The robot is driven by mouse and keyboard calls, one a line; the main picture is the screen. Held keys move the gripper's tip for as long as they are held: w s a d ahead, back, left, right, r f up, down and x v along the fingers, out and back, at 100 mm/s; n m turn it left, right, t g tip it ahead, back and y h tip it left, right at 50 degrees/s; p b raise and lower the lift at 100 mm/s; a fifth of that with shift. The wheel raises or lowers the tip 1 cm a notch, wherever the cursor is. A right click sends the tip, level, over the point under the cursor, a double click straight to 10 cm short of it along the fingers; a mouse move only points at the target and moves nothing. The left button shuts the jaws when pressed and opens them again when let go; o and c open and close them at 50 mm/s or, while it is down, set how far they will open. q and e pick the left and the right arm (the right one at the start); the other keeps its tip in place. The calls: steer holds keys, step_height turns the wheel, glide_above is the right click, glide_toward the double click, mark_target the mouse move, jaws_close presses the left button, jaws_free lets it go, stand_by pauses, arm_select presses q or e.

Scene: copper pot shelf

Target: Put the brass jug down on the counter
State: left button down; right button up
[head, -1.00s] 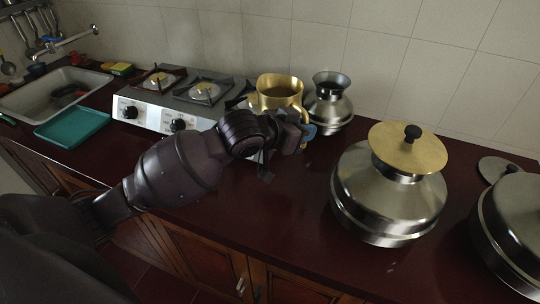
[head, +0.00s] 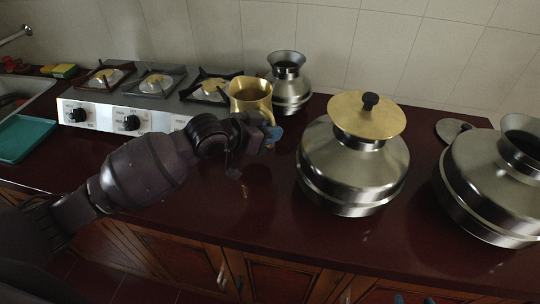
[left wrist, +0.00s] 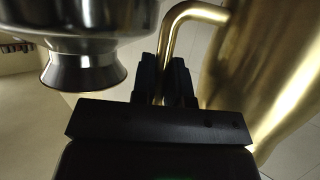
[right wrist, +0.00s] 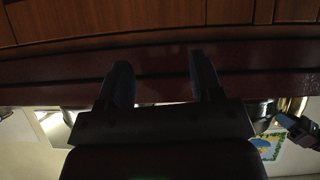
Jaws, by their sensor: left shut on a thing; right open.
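The brass jug (head: 250,93) is at the back of the counter, between the stove and a small steel pot. My left gripper (head: 271,133) is in front of it. In the left wrist view the gripper's fingers (left wrist: 166,82) are shut on the jug's bent handle, and the jug's body (left wrist: 265,75) fills the right side. My arm hides the jug's base, so I cannot tell whether it touches the dark red counter (head: 265,205). My right gripper (right wrist: 162,85) is open and empty, facing the counter's front edge.
The small steel pot (head: 290,90) stands close behind and right of the jug. A steel pot with a brass lid (head: 352,170) is to the right, another steel pot (head: 500,180) farther right. The stove (head: 135,112) is left. The counter's front middle is clear.

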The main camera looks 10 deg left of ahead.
mark_target(271, 147)
arm_select(q)
step_height(271, 147, down, 3)
steer(key=shift+f, duration=0.7)
step_height(271, 147, down, 4)
steer(key=shift+r+b, duration=0.1)
steer(key=shift+b, duration=0.35)
steer(key=c, duration=1.1)
jaws_free()
steer(key=shift+f, duration=0.2)
arm_select(e)
steer(key=shift+s+f, duration=0.3)
steer(key=shift+f, duration=0.45)
arm_select(q)
steer(key=shift+r, duration=0.2)
steer(key=v, duration=1.2)
steer(key=shift+p, duration=0.4)
arm_select(e)
steer(key=shift+w+r, duration=0.25)
steer(key=shift+r, duration=0.4)
steer(key=shift+s+f, duration=0.1)
steer(key=shift+s, duration=0.1)
